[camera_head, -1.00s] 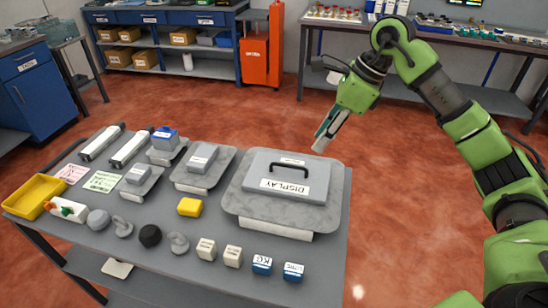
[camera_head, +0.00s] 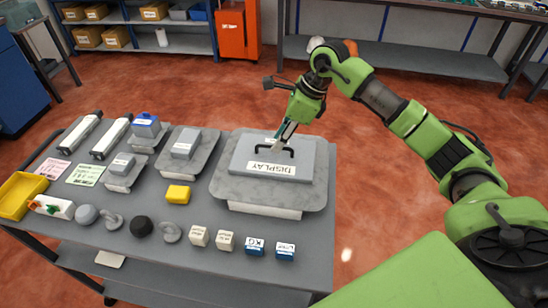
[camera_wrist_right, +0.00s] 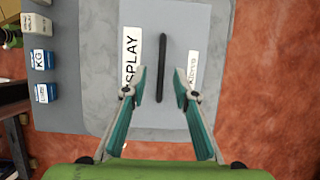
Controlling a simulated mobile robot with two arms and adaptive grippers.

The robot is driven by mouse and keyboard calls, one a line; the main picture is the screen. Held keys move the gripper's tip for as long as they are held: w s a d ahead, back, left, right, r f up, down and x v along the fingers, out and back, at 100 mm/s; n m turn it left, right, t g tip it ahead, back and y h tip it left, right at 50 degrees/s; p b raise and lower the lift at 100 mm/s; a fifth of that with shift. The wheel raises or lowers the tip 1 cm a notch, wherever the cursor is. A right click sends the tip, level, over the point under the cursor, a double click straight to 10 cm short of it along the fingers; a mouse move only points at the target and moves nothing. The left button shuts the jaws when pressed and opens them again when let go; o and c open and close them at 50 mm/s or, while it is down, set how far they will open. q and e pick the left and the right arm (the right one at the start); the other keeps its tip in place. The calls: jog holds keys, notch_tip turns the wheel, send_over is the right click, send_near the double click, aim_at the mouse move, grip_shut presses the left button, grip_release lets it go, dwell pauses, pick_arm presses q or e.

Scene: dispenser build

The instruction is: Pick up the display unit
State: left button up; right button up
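The display unit (camera_head: 285,160) is a grey flat block with a white DISPLAY label and a black handle on top. It rests on a stone-grey tray (camera_head: 228,187) at the right end of the table. My right gripper (camera_head: 280,145) is above it, at the handle. In the right wrist view, the black handle (camera_wrist_right: 162,68) lies between the two spread fingers of the right gripper (camera_wrist_right: 161,84), with a gap on each side. The display unit (camera_wrist_right: 205,30) fills the middle of that view. My left gripper is not in view.
The grey table (camera_head: 160,240) also holds a yellow block (camera_head: 178,194), white and blue small blocks, round grey and black parts, smaller trays with units, and a yellow bin (camera_head: 20,195). An orange cabinet (camera_head: 238,32) and shelves stand behind. The red floor between is clear.

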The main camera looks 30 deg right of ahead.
jog(key=shift+x, duration=1.35)
jog(key=shift+w+r, duration=0.1)
grip_shut()
jog(key=shift+w+r, duration=0.1)
jog(key=shift+w, duration=0.05)
jog(key=shift+r, duration=0.15)
